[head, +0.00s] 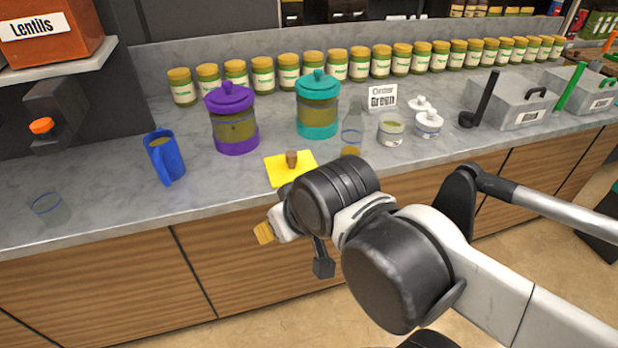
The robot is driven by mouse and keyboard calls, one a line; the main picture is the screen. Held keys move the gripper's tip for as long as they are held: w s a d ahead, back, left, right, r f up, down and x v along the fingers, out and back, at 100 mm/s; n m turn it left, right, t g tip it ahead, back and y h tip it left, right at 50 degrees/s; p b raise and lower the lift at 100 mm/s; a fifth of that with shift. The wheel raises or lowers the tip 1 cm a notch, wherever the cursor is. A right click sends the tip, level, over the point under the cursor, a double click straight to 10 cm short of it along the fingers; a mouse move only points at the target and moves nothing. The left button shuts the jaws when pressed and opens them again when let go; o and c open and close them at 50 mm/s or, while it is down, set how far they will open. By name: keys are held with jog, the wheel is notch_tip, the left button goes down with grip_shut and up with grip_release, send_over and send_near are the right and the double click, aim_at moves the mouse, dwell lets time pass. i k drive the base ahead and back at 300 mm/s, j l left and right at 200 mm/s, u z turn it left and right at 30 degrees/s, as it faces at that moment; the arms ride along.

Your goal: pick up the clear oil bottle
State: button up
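A small clear bottle (352,137) stands upright on the counter, right of the teal-lidded jar, with amber liquid at its bottom. Its upper part is faint against the grey counter, and its base is close to my arm in the picture. My gripper (275,232) is in front of the counter's edge, left of and below the bottle in the picture, and apart from it. It is seen from behind and the side, with a tan tip showing at its end. The gap between its fingers is hidden.
A cork on a yellow cloth (276,172), a teal jar (318,107), a purple jar (234,120), a blue mug (165,157) and a clear glass (48,206) stand on the counter. A white pot (391,132) is right of the bottle. Several labelled jars line the back.

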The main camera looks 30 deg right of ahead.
aim_at(353, 125)
jog(key=z, duration=1.45)
